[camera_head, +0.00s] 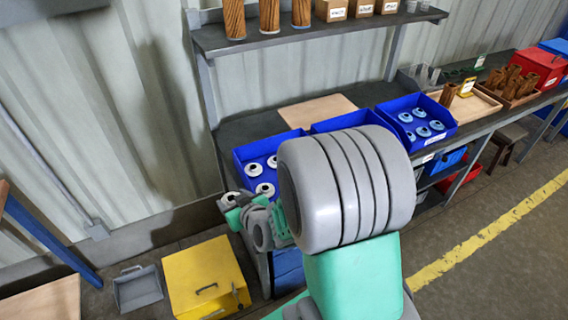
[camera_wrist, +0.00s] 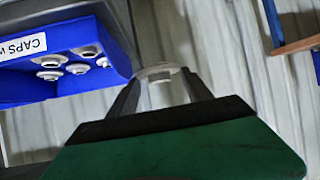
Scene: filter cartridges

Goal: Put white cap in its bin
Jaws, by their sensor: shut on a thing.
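My gripper (camera_wrist: 160,92) is shut on a white cap (camera_wrist: 160,74), which sits between the two fingertips in the wrist view. In the head view the held cap (camera_head: 228,200) shows at the end of my gripper, just left of a blue bin (camera_head: 241,164) of white caps. The same bin (camera_wrist: 119,62) is at the upper left of the wrist view, labelled "CAPS W", with the rest of the label cut off. Several white caps lie inside it. The held cap is outside the bin, apart from its wall. My arm hides part of the bin in the head view.
A second blue bin (camera_head: 352,117) is mostly hidden behind my arm. A third (camera_head: 447,119) holds blue caps. A shelf (camera_head: 330,26) with brown cylinders and boxes runs above the bench. A yellow box (camera_head: 205,272) and grey dustpan (camera_head: 138,290) are on the floor.

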